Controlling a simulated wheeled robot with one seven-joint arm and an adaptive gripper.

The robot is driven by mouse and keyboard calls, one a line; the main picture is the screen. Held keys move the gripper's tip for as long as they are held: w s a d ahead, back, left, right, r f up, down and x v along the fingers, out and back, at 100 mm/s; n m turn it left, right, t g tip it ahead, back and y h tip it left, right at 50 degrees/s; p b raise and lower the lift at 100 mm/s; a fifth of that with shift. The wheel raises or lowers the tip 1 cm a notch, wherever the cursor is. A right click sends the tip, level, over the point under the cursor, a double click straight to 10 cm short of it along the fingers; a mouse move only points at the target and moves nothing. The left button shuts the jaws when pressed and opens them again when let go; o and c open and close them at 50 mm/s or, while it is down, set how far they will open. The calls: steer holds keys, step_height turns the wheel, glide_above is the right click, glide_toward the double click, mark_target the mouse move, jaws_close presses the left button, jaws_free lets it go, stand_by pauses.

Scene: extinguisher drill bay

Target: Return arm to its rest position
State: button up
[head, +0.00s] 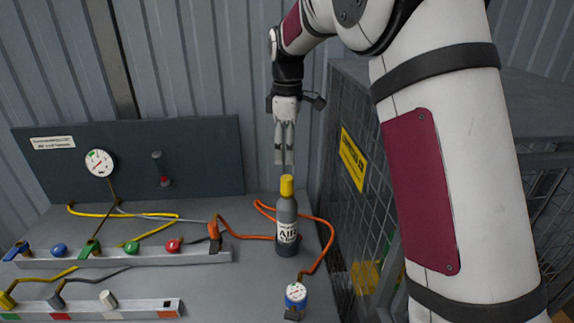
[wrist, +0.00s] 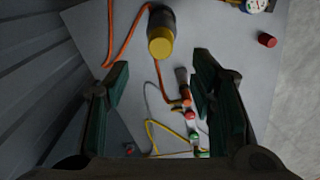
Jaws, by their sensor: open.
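My gripper (head: 285,160) hangs from my arm, pointing down, above and slightly behind a dark grey air bottle (head: 287,222) with a yellow cap (head: 287,186). The bottle stands upright on the grey bench and is labelled AIR. In the wrist view my gripper (wrist: 160,88) has its two fingers spread wide apart with nothing between them. The bottle's yellow cap (wrist: 160,42) shows beyond the fingertips, apart from them.
A manifold rail (head: 130,257) with coloured knobs lies on the bench at left, before a dark gauge panel (head: 215,155). Orange hose (head: 322,219) curls around the bottle. A blue gauge (head: 296,295) stands in front. A mesh cage (head: 345,205) stands close on the right.

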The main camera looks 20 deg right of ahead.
steer(key=s+r+m+t, duration=0.1)
steer(key=s+r+m, duration=0.2)
steer(key=s+r, duration=0.55)
steer(key=s+f+m+t, duration=0.1)
steer(key=s+m, duration=0.4)
steer(key=s, duration=0.8)
steer(key=s+f+m+t, duration=0.1)
steer(key=s+m+t, duration=0.2)
steer(key=s, duration=1)
steer(key=shift+f+m, duration=0.35)
steer(key=shift+m, duration=0.55)
steer(key=shift+d, duration=0.1)
